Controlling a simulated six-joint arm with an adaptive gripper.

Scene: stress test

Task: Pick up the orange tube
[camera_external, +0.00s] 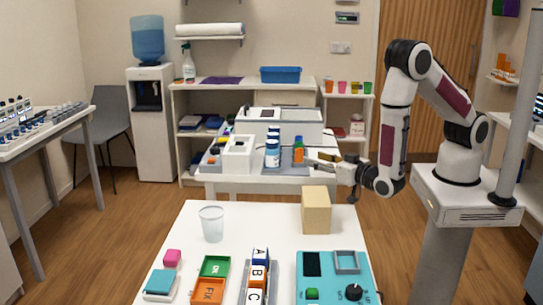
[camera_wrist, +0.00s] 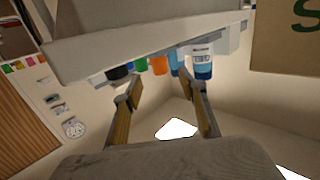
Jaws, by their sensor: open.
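A small orange item (camera_external: 299,144), which looks like the orange tube, stands on the grey pad on the far white table, right of the blue-and-white bottles (camera_external: 272,152). In the wrist view an orange piece (camera_wrist: 158,65) shows between a green one (camera_wrist: 141,64) and a blue-labelled white bottle (camera_wrist: 201,64); I cannot tell for sure that it is the tube. My gripper (camera_external: 319,159) is open and empty, just right of the orange item and apart from it. In the wrist view its two fingers (camera_wrist: 160,88) spread below the row of items.
A tan box (camera_external: 316,212) and a clear cup (camera_external: 211,224) stand on the near table. A white holder (camera_external: 239,154) and a large white machine (camera_external: 280,124) crowd the far table. A gap of floor separates the tables.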

